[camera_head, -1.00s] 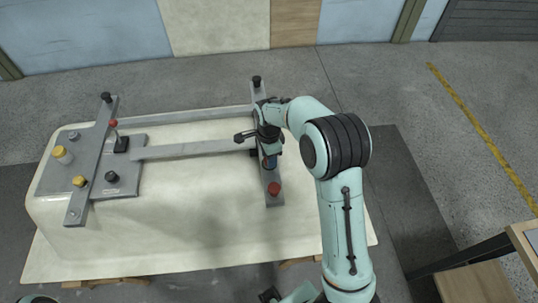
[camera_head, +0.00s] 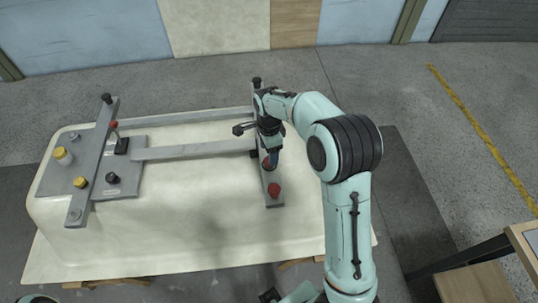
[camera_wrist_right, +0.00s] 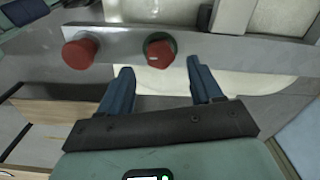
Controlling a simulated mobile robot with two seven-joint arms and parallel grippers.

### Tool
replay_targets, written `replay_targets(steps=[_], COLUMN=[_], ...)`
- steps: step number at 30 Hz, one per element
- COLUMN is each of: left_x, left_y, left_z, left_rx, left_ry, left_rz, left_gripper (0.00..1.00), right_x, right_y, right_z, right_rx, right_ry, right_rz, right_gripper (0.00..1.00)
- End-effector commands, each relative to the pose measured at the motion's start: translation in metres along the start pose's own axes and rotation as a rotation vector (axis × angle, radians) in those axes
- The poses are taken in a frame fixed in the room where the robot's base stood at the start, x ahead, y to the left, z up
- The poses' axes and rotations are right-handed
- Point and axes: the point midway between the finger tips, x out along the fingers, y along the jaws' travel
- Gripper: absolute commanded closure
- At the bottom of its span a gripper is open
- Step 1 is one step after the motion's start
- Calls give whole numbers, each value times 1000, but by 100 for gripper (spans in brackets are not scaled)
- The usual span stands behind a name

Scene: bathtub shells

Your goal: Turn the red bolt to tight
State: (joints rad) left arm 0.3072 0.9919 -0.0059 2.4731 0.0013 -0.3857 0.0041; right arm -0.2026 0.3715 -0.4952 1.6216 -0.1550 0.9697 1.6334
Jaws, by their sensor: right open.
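Two red knobs sit on the grey crossbar at the right end of the tub shell. One red knob (camera_head: 274,189) is at the bar's near end and also shows in the right wrist view (camera_wrist_right: 80,51). The other red knob (camera_wrist_right: 158,52) has a dark ring at its base and a small white mark; in the head view it is partly hidden at the fingers (camera_head: 266,164). I cannot tell which is the task's bolt. My right gripper (camera_head: 273,160) is open and empty, its blue fingers (camera_wrist_right: 160,88) spread just short of the ringed knob. My left gripper is not in view.
The pale tub shell (camera_head: 190,235) carries a grey plate (camera_head: 60,180) at left with yellow and black knobs and a red-topped lever (camera_head: 113,124). A long grey bar (camera_head: 190,150) runs toward the right crossbar (camera_head: 270,202). A wooden table (camera_head: 475,285) stands at lower right.

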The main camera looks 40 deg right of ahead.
Motion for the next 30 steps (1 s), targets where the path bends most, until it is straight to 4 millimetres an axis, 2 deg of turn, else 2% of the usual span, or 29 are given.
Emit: replay_targets(steps=[1,6,12,18,30], left_x=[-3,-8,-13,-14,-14], left_y=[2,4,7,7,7], left_z=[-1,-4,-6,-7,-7], left_rx=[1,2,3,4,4], left_ry=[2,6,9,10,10], left_rz=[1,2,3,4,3], left_gripper=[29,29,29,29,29], right_x=[-16,-54,-84,-94,-93], right_y=[-2,-2,-1,0,0], right_z=[0,1,1,0,0], right_rx=[0,0,0,1,1], right_ry=[-2,-2,-1,-1,-1], right_rz=[-7,-6,-4,-2,-1], right_gripper=[35,35,35,35,35])
